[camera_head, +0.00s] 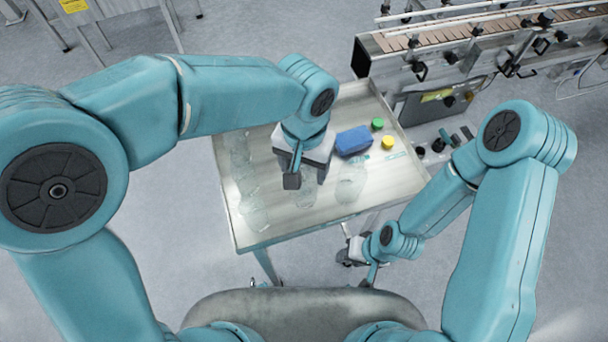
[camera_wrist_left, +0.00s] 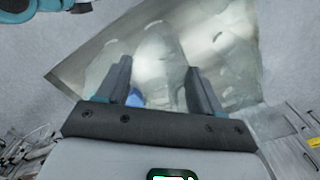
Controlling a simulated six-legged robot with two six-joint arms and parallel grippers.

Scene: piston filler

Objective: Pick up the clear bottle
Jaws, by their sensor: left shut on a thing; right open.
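Several clear bottles lie or stand on the cart tray (camera_head: 285,228); their outlines are faint. One clear bottle (camera_head: 350,185) is right of my left gripper (camera_head: 292,178), and another (camera_head: 252,208) is at the tray's left side. My left gripper is over the tray, shut on a clear bottle (camera_wrist_left: 158,62), which shows between its fingers in the left wrist view. Whether that bottle touches the tray cannot be told. My right gripper (camera_head: 370,274) is open and empty, low beside the tray's front right corner.
A blue block (camera_head: 354,142), a green cap (camera_head: 377,124) and a yellow cap (camera_head: 387,142) are at the tray's right side. A conveyor (camera_head: 480,35) stands behind at the right. Floor left of the tray is clear.

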